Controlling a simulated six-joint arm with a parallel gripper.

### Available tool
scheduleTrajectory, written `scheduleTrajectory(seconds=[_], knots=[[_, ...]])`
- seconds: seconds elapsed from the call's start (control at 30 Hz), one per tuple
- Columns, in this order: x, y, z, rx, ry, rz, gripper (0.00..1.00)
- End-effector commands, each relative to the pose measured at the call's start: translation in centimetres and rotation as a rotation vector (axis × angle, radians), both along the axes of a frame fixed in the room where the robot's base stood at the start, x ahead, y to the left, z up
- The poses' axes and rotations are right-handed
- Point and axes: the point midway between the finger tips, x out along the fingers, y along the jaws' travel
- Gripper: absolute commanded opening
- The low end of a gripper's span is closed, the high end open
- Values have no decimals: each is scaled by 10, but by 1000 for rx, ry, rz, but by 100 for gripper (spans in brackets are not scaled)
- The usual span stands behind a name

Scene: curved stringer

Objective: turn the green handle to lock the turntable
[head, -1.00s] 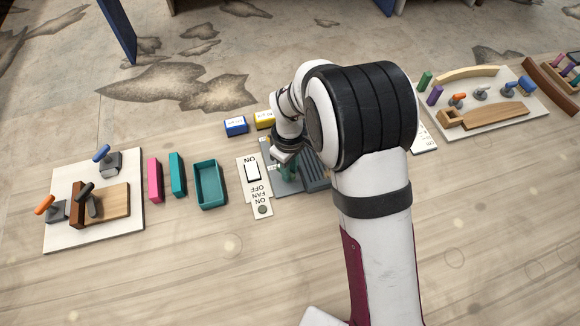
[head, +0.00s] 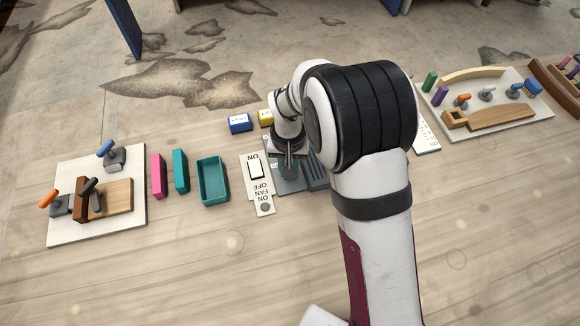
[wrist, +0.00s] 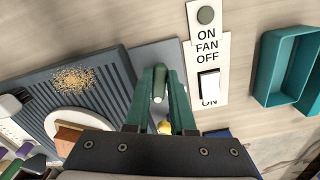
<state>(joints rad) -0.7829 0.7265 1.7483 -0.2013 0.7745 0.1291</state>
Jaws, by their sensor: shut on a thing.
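The green handle (wrist: 159,84) shows between the fingertips of my gripper (wrist: 160,78) in the wrist view. My gripper is shut on it, one green finger on each side. A yellow part shows lower between the fingers. The turntable appears to be the pale round disc (wrist: 58,119) left of the fingers, with a brown block (wrist: 68,137) on it; my gripper's dark body covers part of it. In the head view my gripper (head: 288,172) is over the grey station (head: 288,186), and my arm hides much of that station and the turntable.
The fan switch panel (wrist: 208,47) stands close beside my gripper and also shows in the head view (head: 262,198). A teal tray (head: 201,181) is farther left. A ribbed grey plate (wrist: 36,91) holds a pile of grains (wrist: 73,78). The front table is clear.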

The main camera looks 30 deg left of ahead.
Motion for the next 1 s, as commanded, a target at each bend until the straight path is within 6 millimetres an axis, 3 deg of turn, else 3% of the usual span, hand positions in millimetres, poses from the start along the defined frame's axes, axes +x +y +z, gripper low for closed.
scheduleTrajectory(seconds=[0.5,1.0], knots=[[-2,4,0,-2,1,-369,0],[-2,5,0,-1,2,-471,0]])
